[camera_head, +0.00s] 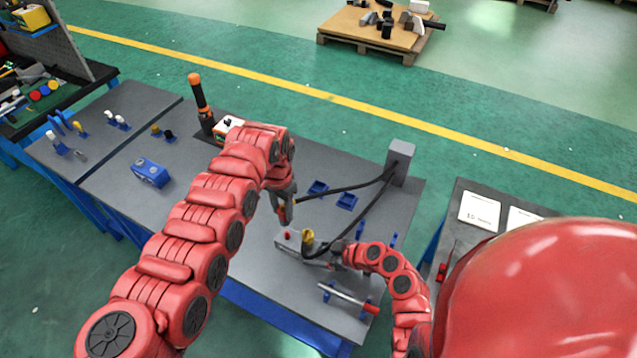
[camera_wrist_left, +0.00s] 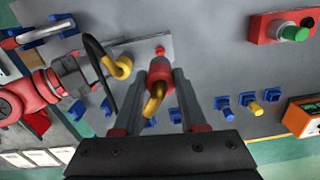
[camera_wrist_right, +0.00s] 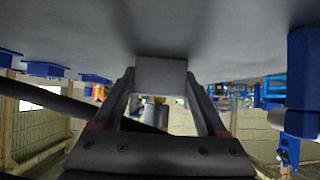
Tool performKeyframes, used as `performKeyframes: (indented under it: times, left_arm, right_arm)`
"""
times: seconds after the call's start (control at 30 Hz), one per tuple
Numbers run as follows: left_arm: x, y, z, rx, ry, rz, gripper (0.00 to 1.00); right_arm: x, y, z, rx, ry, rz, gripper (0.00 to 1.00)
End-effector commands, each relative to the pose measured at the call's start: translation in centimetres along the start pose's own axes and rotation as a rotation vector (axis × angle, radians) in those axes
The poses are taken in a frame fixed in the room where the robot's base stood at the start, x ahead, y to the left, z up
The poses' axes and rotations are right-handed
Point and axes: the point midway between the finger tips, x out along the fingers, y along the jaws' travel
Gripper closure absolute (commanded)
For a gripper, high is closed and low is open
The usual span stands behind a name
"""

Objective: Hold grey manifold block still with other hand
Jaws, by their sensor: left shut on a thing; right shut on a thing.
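The grey manifold block (camera_head: 290,243) lies on the grey table, with a red port on top and a yellow elbow fitting (camera_head: 308,238) joined to a black hose. It also shows in the left wrist view (camera_wrist_left: 140,47). My right gripper (camera_head: 333,258) is shut on the block's right end. In the right wrist view the block's end (camera_wrist_right: 160,75) sits between the fingers. My left gripper (camera_head: 286,213) is above the block, shut on a second yellow elbow fitting (camera_wrist_left: 154,101) with a black hose. This fitting is apart from the block; its lower end is partly hidden by the fingers.
A grey post (camera_head: 400,162) at the table's right side carries both hoses. Blue holders (camera_head: 346,201) stand behind the block. A silver bar (camera_head: 348,297) on blue supports lies in front.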

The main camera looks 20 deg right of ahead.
Motion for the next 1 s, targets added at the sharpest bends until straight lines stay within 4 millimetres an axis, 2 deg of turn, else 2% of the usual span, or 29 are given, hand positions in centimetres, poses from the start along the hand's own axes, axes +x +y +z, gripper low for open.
performKeyframes:
  times: [0.1,0.23,0.43,0.6,1.0]
  left_arm:
    - [-1.9,-0.1,0.0,-0.003,0.002,-0.002,1.00]
    - [1.5,0.2,0.1,-0.001,-0.005,0.002,1.00]
    - [3.5,0.1,-0.1,-0.001,0.001,0.000,1.00]
    - [4.2,0.0,0.0,-0.001,0.001,-0.001,1.00]
    - [4.2,0.0,0.0,-0.002,0.001,-0.001,1.00]
  right_arm:
    - [0.0,0.0,-0.1,0.000,0.001,0.000,1.00]
    - [0.0,0.0,-0.1,0.000,0.001,0.001,1.00]
    - [0.0,0.0,-0.1,0.000,0.001,0.001,1.00]
    - [0.0,0.0,-0.1,0.000,0.001,0.000,1.00]
    - [0.0,0.0,0.0,0.000,0.001,0.000,1.00]
